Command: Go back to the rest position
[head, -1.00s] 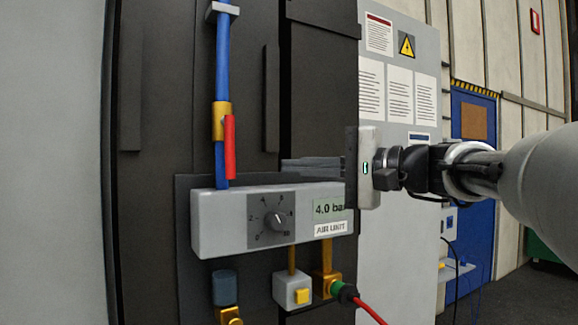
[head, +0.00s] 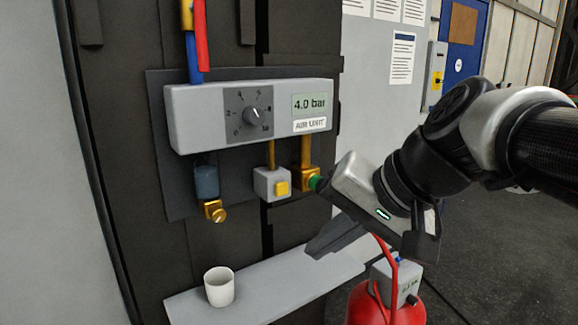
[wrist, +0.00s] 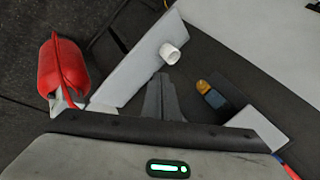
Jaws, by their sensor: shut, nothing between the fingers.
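My gripper (head: 338,238) hangs at the right of the head view, tilted, its fingers pointing down and left. The fingers are shut with nothing between them and are in free space in front of the cabinet, above the grey shelf (head: 262,287). In the wrist view the closed fingers (wrist: 163,82) also show empty. The air unit (head: 250,113) on the dark cabinet reads 4.0 bar, with its dial (head: 251,115) at the left of the readout.
A white cup (head: 219,287) stands on the shelf; it also shows in the wrist view (wrist: 168,52). A red tank (head: 375,305) with a red hose stands below my gripper. A blue door (head: 466,32) is at the back right. The dark floor at right looks clear.

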